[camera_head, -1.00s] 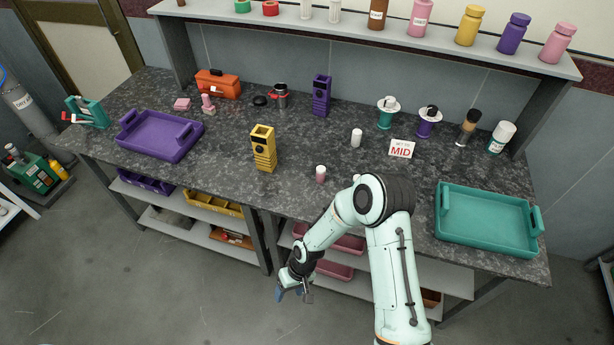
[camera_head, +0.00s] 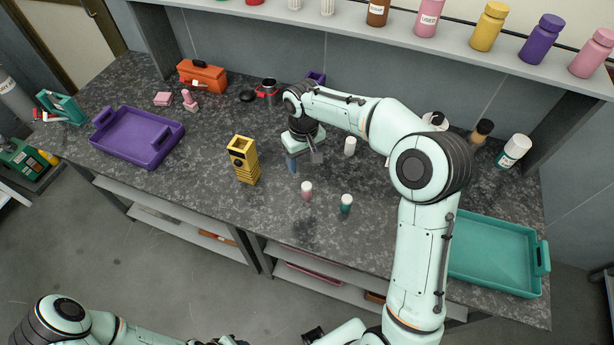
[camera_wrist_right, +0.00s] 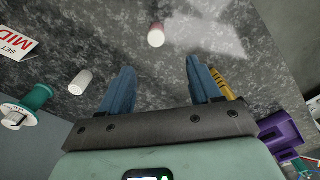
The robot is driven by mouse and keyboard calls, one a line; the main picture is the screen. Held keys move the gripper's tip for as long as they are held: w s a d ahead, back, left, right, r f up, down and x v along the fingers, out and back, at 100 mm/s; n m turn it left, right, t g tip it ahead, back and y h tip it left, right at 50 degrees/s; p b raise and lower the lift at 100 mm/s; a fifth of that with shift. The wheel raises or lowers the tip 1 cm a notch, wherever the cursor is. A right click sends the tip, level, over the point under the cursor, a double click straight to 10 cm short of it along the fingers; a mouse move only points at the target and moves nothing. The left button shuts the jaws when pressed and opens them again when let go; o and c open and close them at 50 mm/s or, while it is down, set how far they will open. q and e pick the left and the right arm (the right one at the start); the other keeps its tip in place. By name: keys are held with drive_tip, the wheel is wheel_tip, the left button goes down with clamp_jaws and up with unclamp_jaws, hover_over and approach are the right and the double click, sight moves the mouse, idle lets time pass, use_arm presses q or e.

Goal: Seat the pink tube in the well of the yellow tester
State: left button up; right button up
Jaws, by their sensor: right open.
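The pink tube (camera_head: 306,191) has a white cap and stands upright on the dark worktop. The yellow tester (camera_head: 244,160) stands upright to its left; the inside of its well cannot be made out. My right gripper (camera_head: 304,162) is open and empty above the worktop, behind the pink tube and right of the tester. In the right wrist view, the open blue fingers (camera_wrist_right: 162,75) have the pink tube (camera_wrist_right: 156,36) beyond their tips. The tester (camera_wrist_right: 222,84) is partly hidden behind one finger.
A teal tube (camera_head: 346,205) stands right of the pink one, and a white tube (camera_head: 350,147) behind. A purple tray (camera_head: 166,158) lies left, a teal tray (camera_head: 500,285) right.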

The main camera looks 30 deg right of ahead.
hover_over(306, 185)
drive_tip(key=f, duration=0.7)
drive_tip(key=shift+s+a+f, duration=0.15)
drive_tip(key=shift+a+f, duration=0.15)
drive_tip(key=f, duration=0.5)
drive_tip(key=shift+d+f, duration=0.35)
drive_tip(key=c, duration=1.1)
